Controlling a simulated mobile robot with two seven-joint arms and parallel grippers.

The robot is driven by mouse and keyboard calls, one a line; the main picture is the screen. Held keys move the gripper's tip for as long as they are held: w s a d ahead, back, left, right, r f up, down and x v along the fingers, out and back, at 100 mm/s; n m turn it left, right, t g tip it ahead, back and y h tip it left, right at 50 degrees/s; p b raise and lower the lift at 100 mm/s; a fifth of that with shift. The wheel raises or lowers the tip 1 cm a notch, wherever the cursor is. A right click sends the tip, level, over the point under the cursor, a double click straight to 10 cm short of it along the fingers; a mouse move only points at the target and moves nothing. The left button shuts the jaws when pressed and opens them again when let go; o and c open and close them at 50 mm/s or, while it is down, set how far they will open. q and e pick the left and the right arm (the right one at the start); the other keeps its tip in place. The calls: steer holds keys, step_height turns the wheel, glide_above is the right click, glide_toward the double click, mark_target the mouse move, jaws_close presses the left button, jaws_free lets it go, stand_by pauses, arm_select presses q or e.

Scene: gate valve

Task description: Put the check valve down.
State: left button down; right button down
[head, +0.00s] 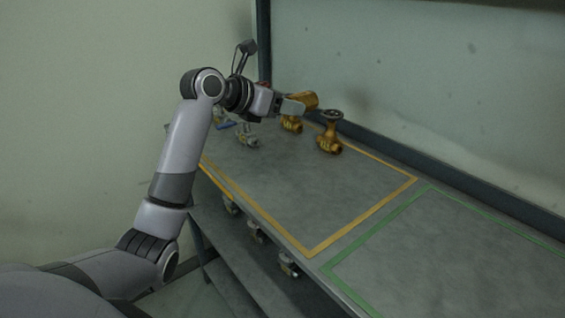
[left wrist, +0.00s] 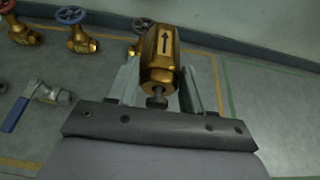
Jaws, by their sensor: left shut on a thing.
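The check valve (left wrist: 160,62) is a brass body with a black arrow on it. It also shows in the head view (head: 304,100), held above the bench's far part. My left gripper (head: 293,106) is shut on it. In the left wrist view the fingers of the left gripper (left wrist: 160,88) stand on both sides of the brass body. The valve appears clear of the bench top, though its underside is hidden. My right gripper is in neither view.
A brass gate valve (head: 328,134) with a dark handwheel stands right of the gripper. Another brass valve (head: 291,125) stands below it. A silver valve with a blue lever (left wrist: 42,98) lies nearby. The yellow-outlined area's near part (head: 310,200) and green-outlined area (head: 455,260) are clear.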

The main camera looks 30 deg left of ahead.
mark_target(284, 181)
arm_select(q)
step_height(284, 181, down, 16)
steer(key=shift+f+b, duration=0.15)
steer(key=shift+b, duration=0.7)
steer(key=shift+f, duration=0.1)
steer(key=shift+f, duration=0.1)
steer(key=shift+c, duration=2.3)
jaws_free()
steer(key=shift+f, duration=0.1)
steer(key=v, duration=1.2)
steer(key=shift+s+p, duration=0.1)
steer(key=shift+p, duration=0.3)
